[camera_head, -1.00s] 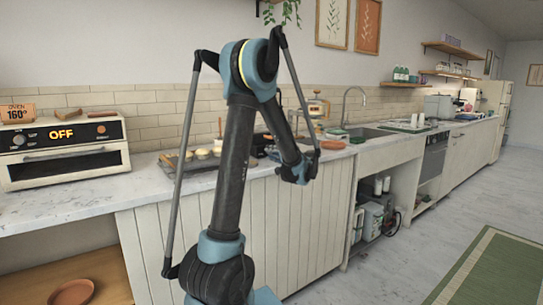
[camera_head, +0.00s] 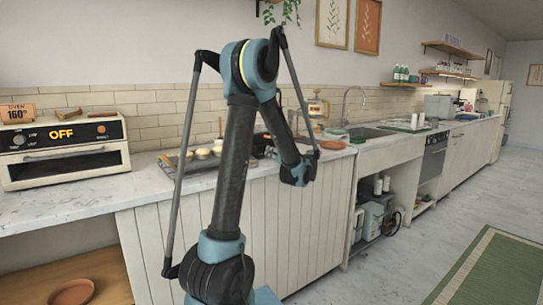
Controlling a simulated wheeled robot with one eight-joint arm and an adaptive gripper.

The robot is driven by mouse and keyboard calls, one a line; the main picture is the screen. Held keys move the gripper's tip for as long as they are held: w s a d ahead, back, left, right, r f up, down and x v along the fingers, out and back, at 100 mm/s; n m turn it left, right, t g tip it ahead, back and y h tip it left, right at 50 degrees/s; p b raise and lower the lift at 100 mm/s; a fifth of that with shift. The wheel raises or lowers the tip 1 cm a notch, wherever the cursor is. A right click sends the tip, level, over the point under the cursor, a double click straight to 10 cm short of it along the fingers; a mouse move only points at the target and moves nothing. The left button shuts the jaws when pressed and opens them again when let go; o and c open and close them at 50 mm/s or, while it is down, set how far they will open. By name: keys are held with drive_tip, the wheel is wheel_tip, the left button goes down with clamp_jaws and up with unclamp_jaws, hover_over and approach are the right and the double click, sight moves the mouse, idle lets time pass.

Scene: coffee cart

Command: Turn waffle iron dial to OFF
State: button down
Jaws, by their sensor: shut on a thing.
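My arm stands in the middle of the view. Its forearm comes down to a blue wrist over the counter's front edge. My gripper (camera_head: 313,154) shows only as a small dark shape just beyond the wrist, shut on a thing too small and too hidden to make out. A dark appliance (camera_head: 262,146), perhaps the waffle iron, sits on the counter behind my arm and is mostly covered by it. I cannot make out its dial or setting.
A white oven (camera_head: 65,160) with an orange OFF display stands at the left. A terracotta dish (camera_head: 332,144), a sink (camera_head: 370,132) and a tap are to the right. The floor at right is clear around a green rug (camera_head: 490,270).

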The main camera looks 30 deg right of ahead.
drive_tip(key=shift+a+f+n, duration=0.1)
drive_tip(key=shift+f+n, duration=0.05)
drive_tip(key=shift+n, duration=0.85)
drive_tip(key=c, duration=1.3)
unclamp_jaws()
drive_tip(key=shift+c, duration=0.2)
drive_tip(key=s, duration=1.2)
drive_tip(key=shift+d, duration=0.35)
